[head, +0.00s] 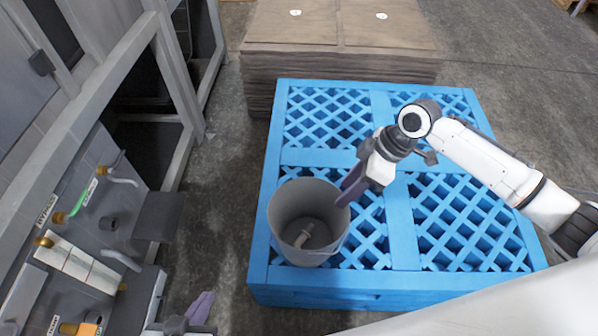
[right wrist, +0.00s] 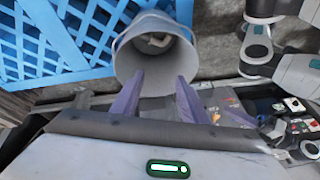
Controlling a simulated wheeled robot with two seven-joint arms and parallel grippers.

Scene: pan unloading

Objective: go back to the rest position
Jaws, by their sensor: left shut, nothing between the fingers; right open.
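My right gripper (head: 346,194) is over the blue pallet, with its purple fingers close to the right rim of a grey bucket. In the right wrist view its two fingers (right wrist: 158,85) are spread, with nothing between them. The grey bucket (head: 285,190) stands upright on the pallet's near left part, with a pale curved piece (head: 305,236) at its bottom. The bucket also shows ahead of the fingers in the right wrist view (right wrist: 130,62). I cannot tell whether the fingers touch it. My left gripper (head: 203,304) is at the bottom edge, shut and empty, mostly cut off.
The blue lattice pallet (head: 295,157) fills the middle. A stack of brown boards (head: 345,62) lies behind it. A grey machine panel (head: 90,225) with pipes and valves stands at the left, beside a metal frame (head: 172,62). Bare floor (head: 218,190) lies between panel and pallet.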

